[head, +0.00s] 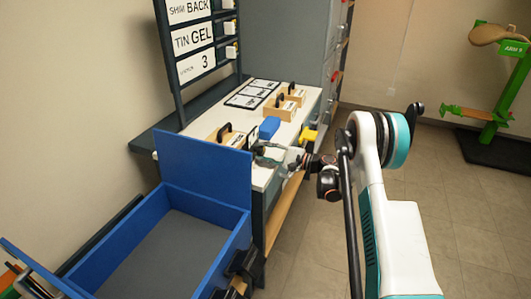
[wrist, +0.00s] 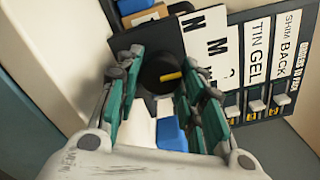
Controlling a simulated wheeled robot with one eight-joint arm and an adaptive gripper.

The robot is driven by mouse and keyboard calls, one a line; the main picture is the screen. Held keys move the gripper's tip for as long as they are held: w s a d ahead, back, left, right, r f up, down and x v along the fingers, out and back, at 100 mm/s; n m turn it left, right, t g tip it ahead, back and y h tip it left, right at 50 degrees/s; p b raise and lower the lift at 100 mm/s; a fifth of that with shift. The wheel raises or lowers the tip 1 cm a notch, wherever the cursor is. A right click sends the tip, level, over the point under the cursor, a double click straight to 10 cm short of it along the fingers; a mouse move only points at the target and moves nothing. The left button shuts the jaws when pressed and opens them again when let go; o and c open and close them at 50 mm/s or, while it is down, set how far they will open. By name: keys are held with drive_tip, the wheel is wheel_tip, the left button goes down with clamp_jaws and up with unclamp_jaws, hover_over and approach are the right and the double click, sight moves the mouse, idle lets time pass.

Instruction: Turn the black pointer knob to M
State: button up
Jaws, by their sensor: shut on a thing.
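The black pointer knob (wrist: 157,77) shows in the wrist view between my two green-padded fingers, with its yellow pointer line aimed to the right of that picture. My gripper (wrist: 160,70) is shut on the knob, one finger on each side. Which letter the pointer meets is not clear. In the head view my gripper (head: 270,155) is at the near end of the white bench, and the knob is hidden.
A sign board (head: 192,38) rises behind.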

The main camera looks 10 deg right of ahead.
drive_tip(key=o, duration=1.1)
drive_tip(key=shift+c, duration=0.2)
drive_tip(key=shift+f, duration=0.1)
